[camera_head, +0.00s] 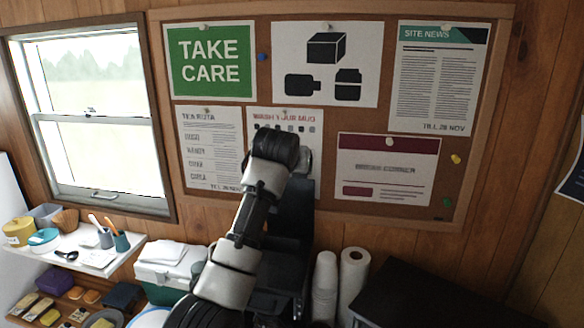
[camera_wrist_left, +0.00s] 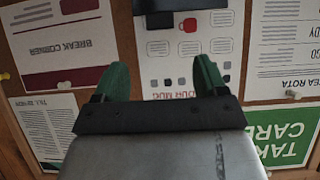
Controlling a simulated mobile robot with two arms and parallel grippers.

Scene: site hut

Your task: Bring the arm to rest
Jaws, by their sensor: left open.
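My left arm (camera_head: 250,220) rises from the bottom middle of the head view, bent, in front of the cork board (camera_head: 385,118). It covers part of the "wash your mug" poster (camera_head: 274,118). My left gripper is hidden behind the arm there. In the left wrist view its two green fingertips stand wide apart with nothing between them, so the gripper (camera_wrist_left: 162,76) is open and empty. It faces the mug poster (camera_wrist_left: 188,50), which appears upside down. I cannot tell how far it is from the board. My right gripper is in neither view.
A window (camera_head: 95,115) is at the left. Below it, a white shelf (camera_head: 75,243) holds cups, tubs and pens. A cool box (camera_head: 165,268) stands beside my arm. Paper rolls (camera_head: 352,275) and a dark surface (camera_head: 430,295) are at the lower right.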

